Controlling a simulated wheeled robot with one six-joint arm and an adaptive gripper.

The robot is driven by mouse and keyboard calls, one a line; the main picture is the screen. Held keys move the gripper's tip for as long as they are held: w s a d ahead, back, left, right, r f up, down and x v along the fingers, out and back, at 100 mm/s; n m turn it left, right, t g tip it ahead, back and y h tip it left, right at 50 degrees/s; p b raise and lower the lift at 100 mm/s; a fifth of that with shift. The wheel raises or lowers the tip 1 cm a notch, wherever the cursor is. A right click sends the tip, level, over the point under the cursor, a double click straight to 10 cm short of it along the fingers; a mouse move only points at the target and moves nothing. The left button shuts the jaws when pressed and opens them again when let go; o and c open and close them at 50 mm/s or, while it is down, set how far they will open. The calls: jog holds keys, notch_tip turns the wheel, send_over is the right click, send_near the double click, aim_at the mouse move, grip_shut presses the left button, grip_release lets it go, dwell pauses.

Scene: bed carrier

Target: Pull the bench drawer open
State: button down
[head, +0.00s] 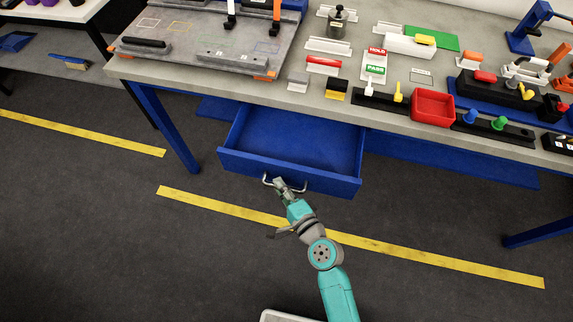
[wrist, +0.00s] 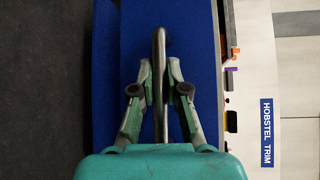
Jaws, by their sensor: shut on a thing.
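The blue bench drawer (head: 290,148) stands pulled out from under the grey workbench (head: 215,84). Its inside shows and looks empty. A pale metal bar handle (head: 267,181) is on its front panel. My gripper (head: 281,186) is at the handle, shut on it. In the wrist view the handle (wrist: 158,50) runs between the two fingers of my gripper (wrist: 160,75), with the blue drawer front (wrist: 135,45) behind it. The fingertips partly hide the handle in the head view.
The bench top carries a grey board (head: 190,45), a red bin (head: 433,107) and several small fixtures. Blue bench legs (head: 168,130) stand at left and right. The dark floor before the drawer, with a yellow stripe (head: 215,205), is clear apart from my arm.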

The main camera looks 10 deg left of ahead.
jog(key=s, duration=0.5)
jog(key=shift+s+a, duration=0.1)
jog(key=shift+s, duration=0.25)
jog(key=c, duration=1.2)
grip_release()
jog(key=v, duration=1.2)
